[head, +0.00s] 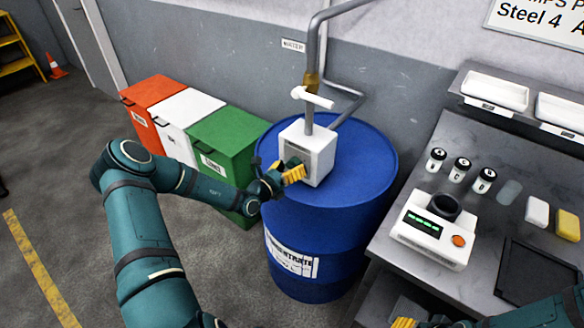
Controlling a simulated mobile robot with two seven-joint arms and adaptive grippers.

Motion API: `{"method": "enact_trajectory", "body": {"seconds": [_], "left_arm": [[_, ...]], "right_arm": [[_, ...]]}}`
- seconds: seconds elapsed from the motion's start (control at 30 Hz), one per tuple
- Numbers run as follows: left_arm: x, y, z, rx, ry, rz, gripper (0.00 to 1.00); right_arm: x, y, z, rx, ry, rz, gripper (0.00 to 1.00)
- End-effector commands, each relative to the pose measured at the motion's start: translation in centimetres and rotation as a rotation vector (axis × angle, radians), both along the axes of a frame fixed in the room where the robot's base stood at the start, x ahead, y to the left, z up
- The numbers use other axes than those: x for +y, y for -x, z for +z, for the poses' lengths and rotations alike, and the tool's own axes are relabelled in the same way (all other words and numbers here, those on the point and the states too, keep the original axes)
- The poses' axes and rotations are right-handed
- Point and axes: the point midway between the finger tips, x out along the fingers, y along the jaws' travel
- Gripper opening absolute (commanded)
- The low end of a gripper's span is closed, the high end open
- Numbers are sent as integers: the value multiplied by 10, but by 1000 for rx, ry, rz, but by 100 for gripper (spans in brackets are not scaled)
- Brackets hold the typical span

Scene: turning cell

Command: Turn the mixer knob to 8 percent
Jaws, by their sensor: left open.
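The mixer is a white box (318,152) standing on top of the blue drum (350,205), with a grey pipe rising from it. A dark panel shows on its left-facing side. My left gripper (293,173), with yellow fingertips, is open at the lower part of that side, and the fingers cover the place in front of them. I cannot make out the mixer knob or its pointer, nor whether the fingers touch it. My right gripper (405,322) shows only partly at the bottom edge, and its jaw opening cannot be judged.
A white lever (312,97) sits on the pipe above the mixer. Red, white and green bins (222,150) stand to the left. On the right, a grey bench (408,205) bears a white device (435,230) with a green display, several lettered vials and a dark tray (540,275).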

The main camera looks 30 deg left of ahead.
Motion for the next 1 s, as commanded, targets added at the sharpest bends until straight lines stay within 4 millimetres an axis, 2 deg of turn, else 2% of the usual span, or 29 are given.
{"method": "enact_trajectory", "body": {"seconds": [0.37, 0.5, 0.57, 1.0], "left_arm": [[-1, -5, 0, 1, 0, 0, 78], [-1, -4, 0, 0, 0, 0, 29], [-1, -4, 0, 0, 0, 0, 8], [-1, -5, 2, -4, -70, -2, 8]], "right_arm": [[0, 0, 0, 0, 0, 0, 47], [0, 0, 0, 0, 0, 0, 47], [0, 0, 0, 0, 0, 0, 47], [0, 0, 9, 0, -1, 0, 47]]}}
